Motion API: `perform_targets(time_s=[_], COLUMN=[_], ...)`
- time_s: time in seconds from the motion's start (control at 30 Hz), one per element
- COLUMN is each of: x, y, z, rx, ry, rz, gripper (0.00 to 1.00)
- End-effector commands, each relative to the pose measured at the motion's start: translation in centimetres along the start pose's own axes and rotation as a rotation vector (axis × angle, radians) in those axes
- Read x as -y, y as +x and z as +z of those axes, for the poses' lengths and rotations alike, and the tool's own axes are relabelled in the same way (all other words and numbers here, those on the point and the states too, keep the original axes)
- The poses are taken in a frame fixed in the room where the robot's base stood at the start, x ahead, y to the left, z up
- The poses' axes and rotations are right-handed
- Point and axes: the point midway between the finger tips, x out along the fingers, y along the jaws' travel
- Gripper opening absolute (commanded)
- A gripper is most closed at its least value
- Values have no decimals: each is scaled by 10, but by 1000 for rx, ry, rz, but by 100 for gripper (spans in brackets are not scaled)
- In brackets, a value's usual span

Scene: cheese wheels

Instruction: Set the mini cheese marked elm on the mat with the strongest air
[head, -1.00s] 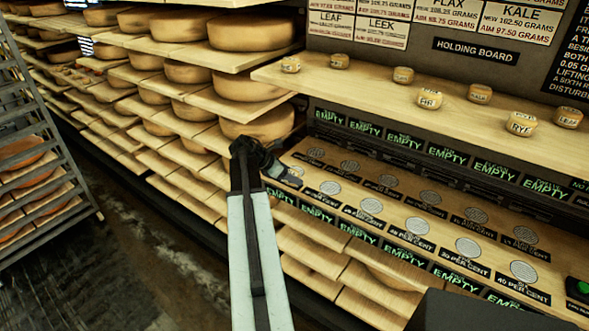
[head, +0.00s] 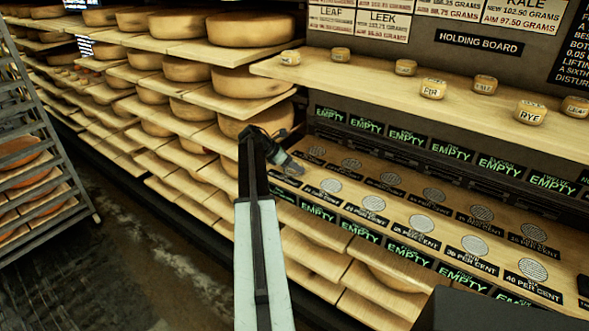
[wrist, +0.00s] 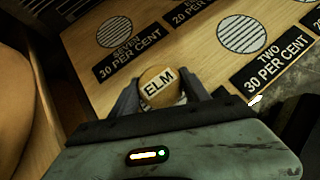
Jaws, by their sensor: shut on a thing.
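My gripper (wrist: 160,95) is shut on the small cheese marked ELM (wrist: 157,86), which shows its label upward in the wrist view. In the head view my gripper (head: 294,166) is over the left end of the mat shelf, and the cheese is too small to make out there. Round hatched mats lie in two rows. The wrist view shows mat seven (wrist: 114,31), labelled 30 per cent, and mat two (wrist: 243,34), labelled 30 per cent. Both lie beyond the held cheese. In the head view the near-right mat (head: 532,270) reads 40 per cent; several other labels are hard to read.
Several small cheeses, including RYE (head: 529,114) and FIR (head: 433,88), stand on an upper wooden shelf (head: 400,100) overhanging the back. Signs reading EMPTY line the mat shelf. Large wheels (head: 239,83) fill racks at left. The visible mats are bare.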

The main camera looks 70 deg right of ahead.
Motion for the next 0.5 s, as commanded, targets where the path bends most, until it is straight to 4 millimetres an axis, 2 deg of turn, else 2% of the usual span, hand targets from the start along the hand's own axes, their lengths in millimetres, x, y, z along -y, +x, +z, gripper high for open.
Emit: perform_targets(time_s=[0.27,0.3,0.37,0.5], x=[0,0,0,0], y=[1,0,0,0], z=[-2,-1,-1,-1], rx=[0,0,0,0], ry=[-1,-1,-1,-1], rz=[0,0,1,1], gripper=[10,62,76,76])
